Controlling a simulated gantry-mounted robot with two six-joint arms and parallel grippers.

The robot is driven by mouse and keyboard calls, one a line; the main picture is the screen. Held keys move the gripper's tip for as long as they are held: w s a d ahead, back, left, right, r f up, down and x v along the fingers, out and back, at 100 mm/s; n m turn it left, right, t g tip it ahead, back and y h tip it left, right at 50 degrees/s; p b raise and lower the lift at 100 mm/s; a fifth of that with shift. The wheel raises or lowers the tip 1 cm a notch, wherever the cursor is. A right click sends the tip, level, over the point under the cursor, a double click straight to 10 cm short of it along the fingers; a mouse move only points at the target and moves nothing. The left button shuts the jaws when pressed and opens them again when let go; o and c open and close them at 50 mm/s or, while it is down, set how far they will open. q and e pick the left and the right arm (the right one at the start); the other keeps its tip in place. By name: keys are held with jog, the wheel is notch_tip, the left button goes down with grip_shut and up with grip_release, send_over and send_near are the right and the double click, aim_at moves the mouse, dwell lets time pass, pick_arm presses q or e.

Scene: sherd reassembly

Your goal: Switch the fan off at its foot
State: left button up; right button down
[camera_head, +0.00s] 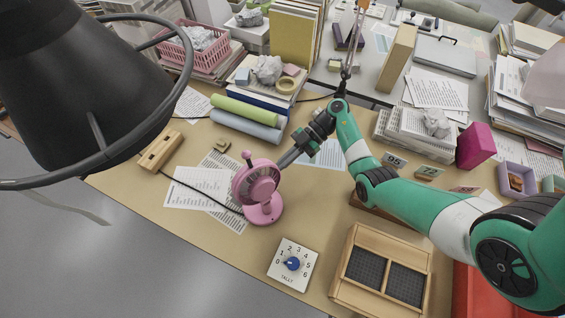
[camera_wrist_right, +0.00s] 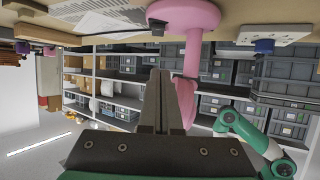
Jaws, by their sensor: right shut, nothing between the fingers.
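A pink desk fan (camera_head: 256,184) stands upright on the tan desk, left of the picture's middle. Its round foot (camera_head: 264,212) rests on the desk and a dark cable runs off to the left. I cannot make out a switch on the foot. My right gripper (camera_head: 281,164) is shut and empty, close to the fan head on its right side; I cannot tell if they touch. My left gripper is not in view.
A white tally card with a blue knob (camera_head: 292,264) lies in front of the fan. A wooden tray with dark compartments (camera_head: 340,296) is at the front right. Papers (camera_head: 196,187) lie left of the fan. A black lamp (camera_head: 80,80) fills the upper left.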

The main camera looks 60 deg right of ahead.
jog(key=b+x, duration=0.2)
jog(key=x, duration=0.4)
jog(key=shift+f, duration=0.2)
jog(key=f+b, duration=0.1)
jog(key=b, duration=0.1)
jog(key=f+b, duration=0.1)
jog(key=shift+w+a+f, duration=0.25)
jog(key=shift+a+f, duration=0.05)
jog(key=shift+a, duration=0.05)
jog(key=shift+w+a+f+b, duration=0.1)
jog(key=shift+a+f+b, duration=0.2)
jog(key=shift+b, duration=0.5)
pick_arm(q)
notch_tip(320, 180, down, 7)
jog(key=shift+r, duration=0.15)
pick_arm(e)
jog(key=shift+d, duration=0.1)
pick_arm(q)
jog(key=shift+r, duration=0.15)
pick_arm(e)
jog(key=shift+r, duration=0.1)
